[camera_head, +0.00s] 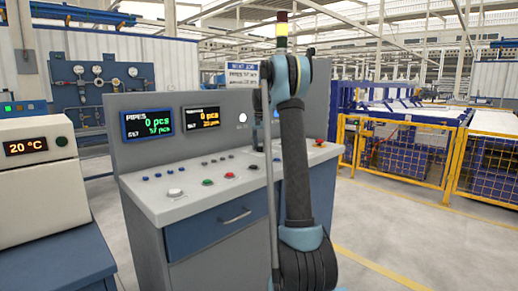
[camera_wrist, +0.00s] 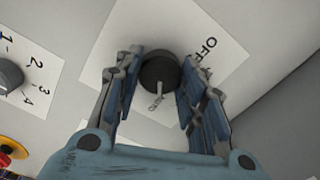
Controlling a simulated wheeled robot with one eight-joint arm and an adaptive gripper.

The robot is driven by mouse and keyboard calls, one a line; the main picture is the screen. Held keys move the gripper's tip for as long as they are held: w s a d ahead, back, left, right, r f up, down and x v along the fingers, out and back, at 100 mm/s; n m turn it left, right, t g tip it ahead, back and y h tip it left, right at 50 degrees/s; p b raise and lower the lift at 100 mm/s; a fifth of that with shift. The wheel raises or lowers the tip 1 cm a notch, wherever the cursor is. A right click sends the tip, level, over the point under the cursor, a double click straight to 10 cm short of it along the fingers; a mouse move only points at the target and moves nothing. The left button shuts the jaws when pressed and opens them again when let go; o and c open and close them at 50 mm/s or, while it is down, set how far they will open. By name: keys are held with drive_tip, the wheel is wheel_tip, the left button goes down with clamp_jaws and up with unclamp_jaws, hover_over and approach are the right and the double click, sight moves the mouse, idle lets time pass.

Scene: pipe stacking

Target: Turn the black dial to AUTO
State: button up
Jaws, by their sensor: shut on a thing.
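In the wrist view the black dial (camera_wrist: 160,72) sits on a pale square plate (camera_wrist: 112,45) on the grey panel. My gripper (camera_wrist: 163,66) has its blue-grey fingers on either side of the dial, shut on it. The word OFF (camera_wrist: 197,55) is printed to the dial's upper right, partly covered by the right finger. In the head view my arm hides the dial and most of my gripper.
A second knob (camera_wrist: 9,74) with numbers 1 to 4 is at the wrist view's left, above a red button in a yellow ring (camera_wrist: 12,147). In the head view the grey console (camera_head: 190,205) carries screens and buttons; yellow fencing (camera_head: 405,150) stands to the right.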

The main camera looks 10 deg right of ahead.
sight(261, 147)
drive_tip(key=shift+s+m, duration=0.1)
drive_tip(key=shift+m, duration=0.6)
drive_tip(key=o, duration=1.1)
drive_tip(key=shift+r, duration=0.1)
wheel_tip(261, 147, up, 12)
drive_tip(key=shift+f, duration=0.1)
